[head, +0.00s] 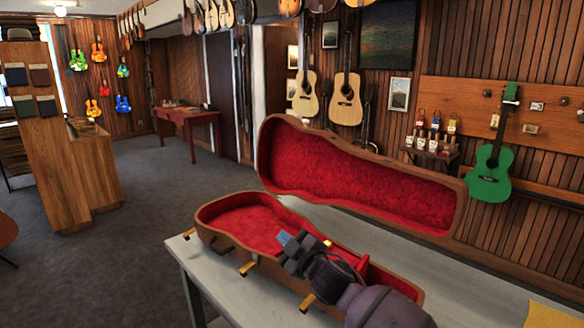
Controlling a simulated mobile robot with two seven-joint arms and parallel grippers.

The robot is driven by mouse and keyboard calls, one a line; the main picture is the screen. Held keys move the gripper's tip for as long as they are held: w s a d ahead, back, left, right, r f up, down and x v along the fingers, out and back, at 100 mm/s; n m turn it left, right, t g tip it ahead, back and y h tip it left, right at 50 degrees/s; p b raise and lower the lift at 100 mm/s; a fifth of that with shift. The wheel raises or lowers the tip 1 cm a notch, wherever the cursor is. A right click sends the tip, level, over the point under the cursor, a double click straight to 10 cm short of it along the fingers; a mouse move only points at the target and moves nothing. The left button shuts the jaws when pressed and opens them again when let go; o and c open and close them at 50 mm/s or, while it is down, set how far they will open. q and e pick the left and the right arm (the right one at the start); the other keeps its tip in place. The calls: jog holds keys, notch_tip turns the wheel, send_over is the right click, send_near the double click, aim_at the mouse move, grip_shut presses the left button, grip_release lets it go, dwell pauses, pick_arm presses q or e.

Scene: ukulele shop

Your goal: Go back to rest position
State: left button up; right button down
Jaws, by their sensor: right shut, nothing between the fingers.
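My right gripper (291,242) is shut and empty. It shows over the open instrument case (216,238), with the dark arm coming in from the bottom right. The brown case lies on the grey table (250,302), with red lining and its lid (365,185) raised at the back. The visible left end of the case's inside is bare. My arm hides part of the right end. Small blue and yellow patches show by the gripper; I cannot tell what they belong to. My left gripper is not in view.
A green ukulele (491,172) hangs on the wall panel at the right. A small shelf of bottles (432,146) is beside it. A yellow sheet (551,316) lies at the table's right front. A wooden counter (75,165) stands left; the carpet between is clear.

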jog(key=s+d+f+m+g+h, duration=0.1)
jog(key=s+d+f+m+h, duration=0.2)
jog(key=s+d+f, duration=0.6)
jog(key=s+d+f+m+g+h, duration=0.1)
jog(key=s+d+f+m+h, duration=0.3)
jog(key=s, duration=1.2)
jog(key=s+d+f+m+g+h, duration=0.1)
jog(key=s+d+f+m+h, duration=0.2)
jog(key=s+d+f+m, duration=0.5)
jog(key=shift+s+d+f+g+h+b, duration=0.15)
jog(key=shift+s+d+f, duration=0.6)
jog(key=shift+d+f, duration=0.6)
jog(key=shift+s+d+f+g+h+b, duration=0.1)
jog(key=shift+s+d+f, duration=0.7)
jog(key=shift+d+f, duration=0.5)
jog(key=shift+s+d+f+g+h+b, duration=0.15)
jog(key=shift+s+d+f, duration=0.6)
jog(key=shift+d+f, duration=0.6)
